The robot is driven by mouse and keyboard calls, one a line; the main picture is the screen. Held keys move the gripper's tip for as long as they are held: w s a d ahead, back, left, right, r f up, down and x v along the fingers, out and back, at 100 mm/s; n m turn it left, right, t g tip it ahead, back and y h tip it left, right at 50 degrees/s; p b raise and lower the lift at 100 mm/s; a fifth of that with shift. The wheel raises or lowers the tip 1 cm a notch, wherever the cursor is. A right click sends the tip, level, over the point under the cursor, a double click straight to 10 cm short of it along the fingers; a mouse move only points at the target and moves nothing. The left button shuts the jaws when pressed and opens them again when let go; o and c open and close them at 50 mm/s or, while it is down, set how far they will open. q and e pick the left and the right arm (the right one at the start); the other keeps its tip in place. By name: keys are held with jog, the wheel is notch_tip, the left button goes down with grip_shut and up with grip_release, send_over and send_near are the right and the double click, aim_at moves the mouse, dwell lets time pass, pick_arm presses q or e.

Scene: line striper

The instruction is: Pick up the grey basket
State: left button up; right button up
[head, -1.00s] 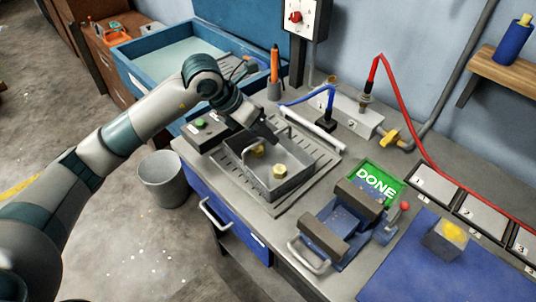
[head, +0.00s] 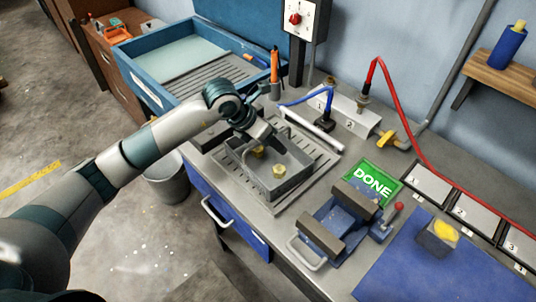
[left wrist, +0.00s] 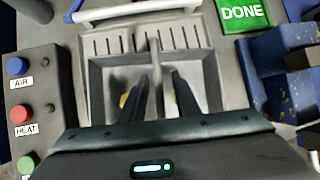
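The grey basket (head: 292,183) is an open rectangular tray-like box with an upright handle, standing on a slotted metal plate (head: 325,172) on the bench. Two brass-coloured pieces (head: 279,171) lie inside it. My left gripper (head: 275,139) is low over the basket's far side, by the handle. In the left wrist view the two fingers (left wrist: 160,76) are apart, pointing into the basket (left wrist: 211,85). A thin grey handle bar (left wrist: 155,58) shows between or just beyond them; contact cannot be told. My right gripper is not in view.
A blue vise (head: 340,225) and a green DONE sign (head: 372,181) stand right of the basket. A white rod (head: 314,131) lies behind it. A button box (left wrist: 22,110) is close on the left. A blue tank (head: 150,88) stands at the back left.

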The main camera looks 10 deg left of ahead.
pick_arm(q)
jog(key=shift+w+d+f, duration=0.1)
jog(key=shift+d+f, duration=0.05)
jog(key=shift+f, duration=0.15)
jog(key=shift+c, duration=0.6)
grip_shut()
jog(key=shift+r, duration=0.1)
dwell(0.8)
